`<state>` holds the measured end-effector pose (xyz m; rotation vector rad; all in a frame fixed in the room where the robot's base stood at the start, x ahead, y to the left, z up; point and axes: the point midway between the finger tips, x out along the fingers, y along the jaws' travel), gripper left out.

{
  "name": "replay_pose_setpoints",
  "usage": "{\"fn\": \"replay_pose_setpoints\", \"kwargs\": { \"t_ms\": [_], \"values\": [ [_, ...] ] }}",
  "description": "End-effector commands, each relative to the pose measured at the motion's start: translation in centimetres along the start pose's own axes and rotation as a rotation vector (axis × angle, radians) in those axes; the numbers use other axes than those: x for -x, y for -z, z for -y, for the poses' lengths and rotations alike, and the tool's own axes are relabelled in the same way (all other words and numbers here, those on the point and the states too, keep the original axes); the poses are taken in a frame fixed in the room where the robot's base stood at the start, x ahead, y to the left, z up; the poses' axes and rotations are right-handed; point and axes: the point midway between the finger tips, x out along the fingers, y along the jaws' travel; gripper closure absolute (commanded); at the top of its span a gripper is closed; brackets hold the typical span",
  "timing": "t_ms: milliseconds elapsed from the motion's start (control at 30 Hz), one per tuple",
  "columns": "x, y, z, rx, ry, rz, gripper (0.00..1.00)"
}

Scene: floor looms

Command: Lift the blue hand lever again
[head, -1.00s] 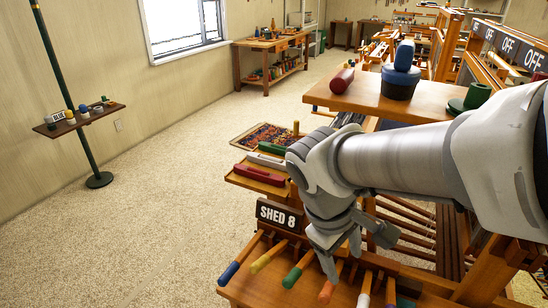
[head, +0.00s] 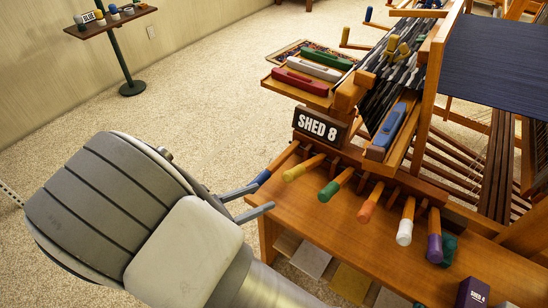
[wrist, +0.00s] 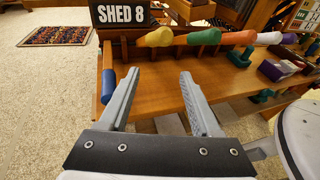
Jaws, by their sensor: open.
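The blue hand lever (head: 262,177) is at the left end of a row of coloured levers on the wooden loom bench (head: 310,225). Its handle hangs lower than its neighbours; it also shows in the wrist view (wrist: 108,86). My gripper (head: 265,198) is open and empty, its fingertips close to the blue handle in the head view. In the wrist view my gripper (wrist: 158,78) has the blue handle just outside its left finger, not between the fingers. I cannot tell whether they touch.
Yellow (head: 294,173), green (head: 328,190), orange (head: 367,209), white (head: 405,231) and purple (head: 434,249) levers stick out to the right of the blue one. A "SHED 8" sign (head: 319,126) stands behind them. Carpet (head: 215,115) left of the loom is free.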

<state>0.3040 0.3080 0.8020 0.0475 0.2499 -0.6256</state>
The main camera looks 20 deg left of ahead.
Motion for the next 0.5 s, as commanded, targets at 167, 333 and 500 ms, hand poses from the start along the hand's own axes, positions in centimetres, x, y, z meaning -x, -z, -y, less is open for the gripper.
{"fn": "replay_pose_setpoints", "kwargs": {
  "t_ms": [167,333,500],
  "values": [
    [3.8,6.3,-2.1,0.172,-0.201,0.175,0.35],
    [6.2,9.1,-2.9,0.253,-0.311,0.275,0.35],
    [6.4,9.7,-3.2,0.273,-0.339,0.302,0.35]
  ]
}}
